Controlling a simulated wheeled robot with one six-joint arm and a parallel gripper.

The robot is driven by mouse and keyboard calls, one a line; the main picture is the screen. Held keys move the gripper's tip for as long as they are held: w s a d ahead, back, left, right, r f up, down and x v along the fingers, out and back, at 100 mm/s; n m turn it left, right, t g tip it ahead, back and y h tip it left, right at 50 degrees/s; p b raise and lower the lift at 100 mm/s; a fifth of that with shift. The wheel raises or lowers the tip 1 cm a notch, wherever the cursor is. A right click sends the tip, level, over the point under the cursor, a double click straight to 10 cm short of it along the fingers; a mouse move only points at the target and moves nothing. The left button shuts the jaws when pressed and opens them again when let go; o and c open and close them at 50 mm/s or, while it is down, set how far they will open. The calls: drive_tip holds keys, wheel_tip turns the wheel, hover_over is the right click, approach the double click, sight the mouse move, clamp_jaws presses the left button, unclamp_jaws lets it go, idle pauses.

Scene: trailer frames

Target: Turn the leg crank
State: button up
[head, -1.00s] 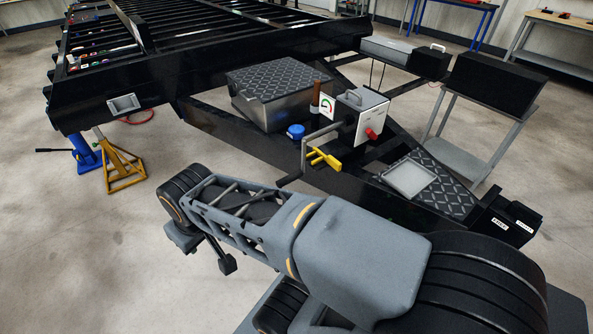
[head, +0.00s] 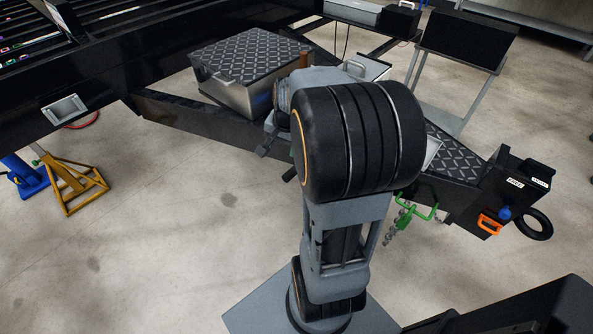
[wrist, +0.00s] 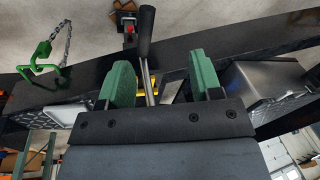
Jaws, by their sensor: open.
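The leg crank (wrist: 149,85) shows in the wrist view as a thin grey bar with a black handle grip (wrist: 146,32). The bar runs between the two green fingers of my gripper (wrist: 160,78), nearer the left one. The fingers are open, with clear space to the right of the bar. The handle grip reaches beyond the fingertips in the picture; I cannot tell its depth from them. In the head view my arm hides most of the crank, and only part of my gripper (head: 268,135) shows left of the big wheel-like joint.
A metal box (head: 240,95) with a tread-plate lid stands on the trailer frame. A green hook with chain (head: 405,212) hangs at the frame's right. A yellow jack stand (head: 75,183) is at the left. Bare floor lies in front.

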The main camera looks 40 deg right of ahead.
drive_tip(key=d+f+m, duration=0.4)
drive_tip(key=d+f, duration=0.1)
drive_tip(key=d, duration=0.3)
drive_tip(key=x, duration=0.4)
drive_tip(key=b+x, duration=0.1)
drive_tip(key=x, duration=0.8)
drive_tip(key=shift+w+a+f+b, duration=0.1)
drive_tip(key=shift+w+a+b, duration=0.05)
drive_tip(key=shift+a+b, duration=0.2)
clamp_jaws()
